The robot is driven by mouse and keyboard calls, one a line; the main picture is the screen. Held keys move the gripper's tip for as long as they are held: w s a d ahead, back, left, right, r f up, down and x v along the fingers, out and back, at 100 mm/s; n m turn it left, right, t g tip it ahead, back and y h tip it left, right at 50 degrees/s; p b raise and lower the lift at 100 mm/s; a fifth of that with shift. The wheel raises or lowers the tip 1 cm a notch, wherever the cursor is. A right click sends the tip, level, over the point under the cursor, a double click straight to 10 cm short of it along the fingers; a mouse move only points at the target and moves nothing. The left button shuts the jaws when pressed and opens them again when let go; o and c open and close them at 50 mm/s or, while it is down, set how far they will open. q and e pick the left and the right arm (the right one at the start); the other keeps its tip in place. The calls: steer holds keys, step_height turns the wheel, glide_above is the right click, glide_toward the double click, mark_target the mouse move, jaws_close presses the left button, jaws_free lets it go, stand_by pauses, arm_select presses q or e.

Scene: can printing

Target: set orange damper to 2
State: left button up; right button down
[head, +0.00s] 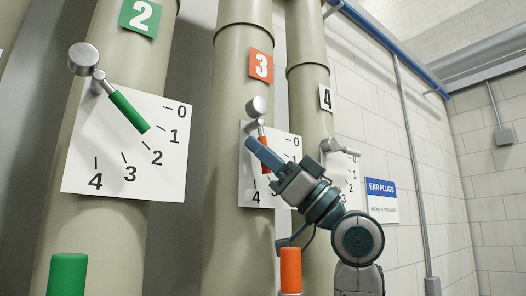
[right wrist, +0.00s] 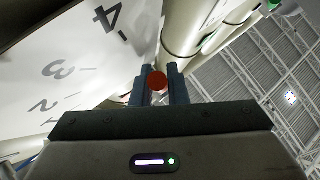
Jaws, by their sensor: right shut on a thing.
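The orange damper handle (head: 263,158) hangs from a grey pivot on the pipe marked 3. It points steeply down, towards the 4 side of its white dial plate (head: 248,168). The 0 and 4 show on the plate; my gripper hides most marks between. My right gripper (head: 258,150) is shut on the handle, its blue fingers across it. In the right wrist view the round orange-red handle end (right wrist: 157,81) sits between the two fingers, with the dial's 2, 3 and 4 at left. My left gripper is not in view.
A green damper handle (head: 129,110) on the pipe marked 2 points between 1 and 2. A grey lever (head: 347,149) with a dial is on pipe 4, close behind my right arm. Green (head: 67,275) and orange (head: 290,270) upright grips stand lower down.

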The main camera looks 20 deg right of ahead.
steer(key=shift+w+d+r+n+g, duration=0.1)
steer(key=shift+d+n+g, duration=0.1)
steer(key=shift+n+g, duration=0.55)
steer(key=shift+w+d+r+n+g, duration=0.1)
steer(key=shift+d+n+g, duration=0.1)
steer(key=shift+n+g, duration=0.5)
steer(key=n+g+p, duration=0.1)
steer(key=d+r+n+g+h+p, duration=0.1)
steer(key=n+g, duration=0.1)
steer(key=n+g+h+p, duration=0.1)
steer(key=shift+w+d+r+n, duration=0.15)
steer(key=shift+w+d+n, duration=0.05)
steer(key=shift+d+n, duration=0.05)
steer(key=shift+w+d+r+n+g+h+p, duration=0.15)
steer(key=shift+d+n+g+h+p, duration=0.1)
steer(key=shift+n+g+h+p, duration=0.4)
steer(key=c, duration=1.7)
jaws_free()
